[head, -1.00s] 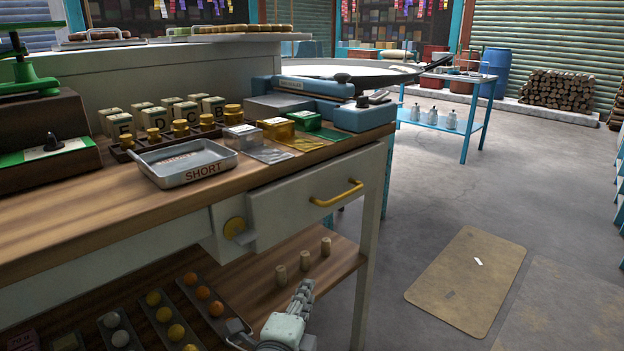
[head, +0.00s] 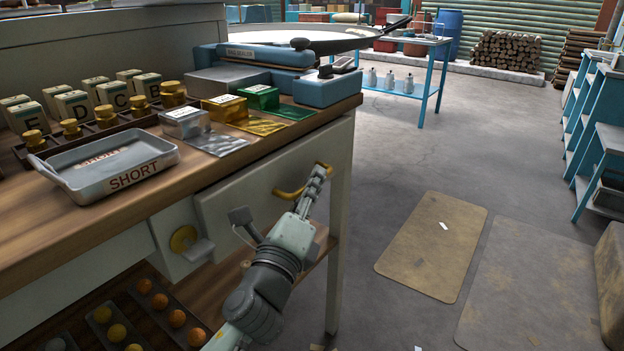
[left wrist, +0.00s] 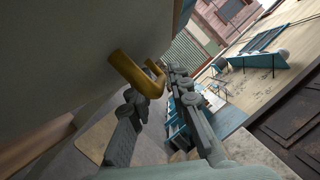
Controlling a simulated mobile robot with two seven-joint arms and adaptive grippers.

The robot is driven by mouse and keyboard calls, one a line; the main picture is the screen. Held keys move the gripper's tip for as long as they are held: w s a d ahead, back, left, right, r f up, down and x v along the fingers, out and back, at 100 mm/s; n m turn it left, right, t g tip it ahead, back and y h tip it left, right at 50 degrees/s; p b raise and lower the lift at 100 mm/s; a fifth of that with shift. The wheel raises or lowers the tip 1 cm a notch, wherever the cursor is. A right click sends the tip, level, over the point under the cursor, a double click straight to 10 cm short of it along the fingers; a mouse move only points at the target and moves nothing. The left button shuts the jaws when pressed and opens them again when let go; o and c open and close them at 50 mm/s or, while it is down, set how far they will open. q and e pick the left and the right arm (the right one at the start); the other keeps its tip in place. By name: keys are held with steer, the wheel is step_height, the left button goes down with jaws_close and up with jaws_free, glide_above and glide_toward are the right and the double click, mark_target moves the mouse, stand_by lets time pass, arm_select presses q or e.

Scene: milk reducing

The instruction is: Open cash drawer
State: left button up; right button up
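The cash drawer (head: 235,205) is a pale front under the wooden counter in the head view. I see no inside of it. Its yellow bar handle (head: 287,194) is partly covered by my left gripper (head: 279,191). That gripper is open, with its two fingers spread apart at the handle. In the left wrist view, the yellow handle (left wrist: 127,72) reaches into the space between the fingertips of the gripper (left wrist: 154,84). I cannot tell whether a finger touches it. My right gripper is in neither view.
A round yellow knob with a grey lever (head: 183,239) sits left of the drawer. A lower shelf holds coloured balls.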

arm_select(q)
steer(key=shift+w+d, duration=0.1)
steer(key=shift+w, duration=0.25)
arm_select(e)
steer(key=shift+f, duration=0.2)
arm_select(q)
jaws_close()
steer(key=shift+s+d, duration=0.1)
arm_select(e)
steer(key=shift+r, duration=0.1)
